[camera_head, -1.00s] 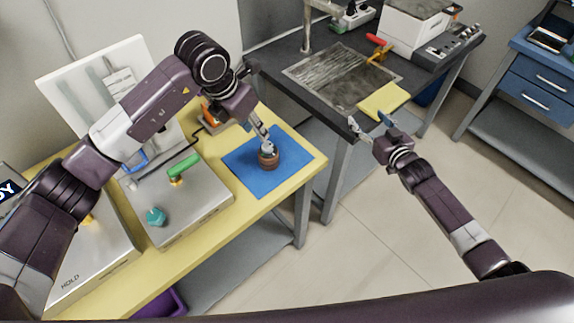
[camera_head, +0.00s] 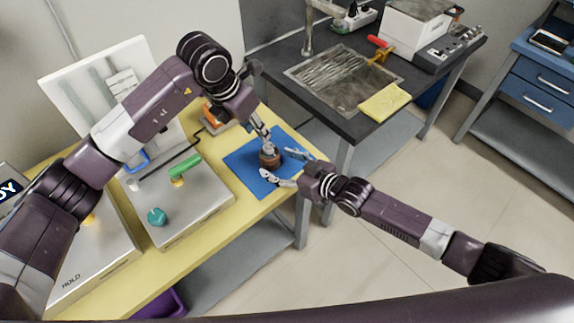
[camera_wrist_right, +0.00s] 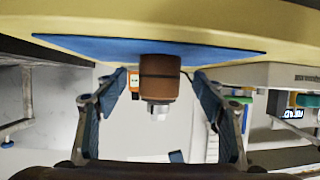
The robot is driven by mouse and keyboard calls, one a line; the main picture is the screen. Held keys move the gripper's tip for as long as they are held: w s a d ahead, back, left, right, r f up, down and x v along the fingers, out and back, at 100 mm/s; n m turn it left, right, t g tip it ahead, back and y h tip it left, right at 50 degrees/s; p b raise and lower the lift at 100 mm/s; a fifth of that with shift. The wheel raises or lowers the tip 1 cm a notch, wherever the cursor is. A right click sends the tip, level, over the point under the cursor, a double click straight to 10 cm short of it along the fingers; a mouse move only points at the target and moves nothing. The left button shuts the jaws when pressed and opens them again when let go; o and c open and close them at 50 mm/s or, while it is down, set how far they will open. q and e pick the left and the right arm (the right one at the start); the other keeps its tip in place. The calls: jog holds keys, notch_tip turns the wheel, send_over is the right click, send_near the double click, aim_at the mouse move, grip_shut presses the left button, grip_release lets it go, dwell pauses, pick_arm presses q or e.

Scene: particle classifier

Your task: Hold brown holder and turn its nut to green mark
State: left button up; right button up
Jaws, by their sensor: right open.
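The brown holder (camera_head: 270,160) stands upright on the blue mat (camera_head: 248,175) in the head view. In the right wrist view the holder (camera_wrist_right: 159,78) appears upside down, with its grey metal nut (camera_wrist_right: 157,107) at the free end. My left gripper (camera_head: 265,137) points down at the nut from above; its fingertips are too small to tell whether they are shut on it. My right gripper (camera_head: 278,164) is open and low, at the mat's right side. In the right wrist view its fingers (camera_wrist_right: 151,88) are spread either side of the holder, with gaps. I cannot make out a green mark.
A metal box with a green handle (camera_head: 184,166) and a teal knob (camera_head: 157,217) stands left of the mat on the yellow table (camera_head: 225,222). An orange object (camera_head: 214,114) is behind. A dark table (camera_head: 300,85) with a yellow cloth (camera_head: 386,102) stands beyond.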

aim_at(270, 159)
jog(key=shift+x, duration=2.2)
grip_shut()
grip_release()
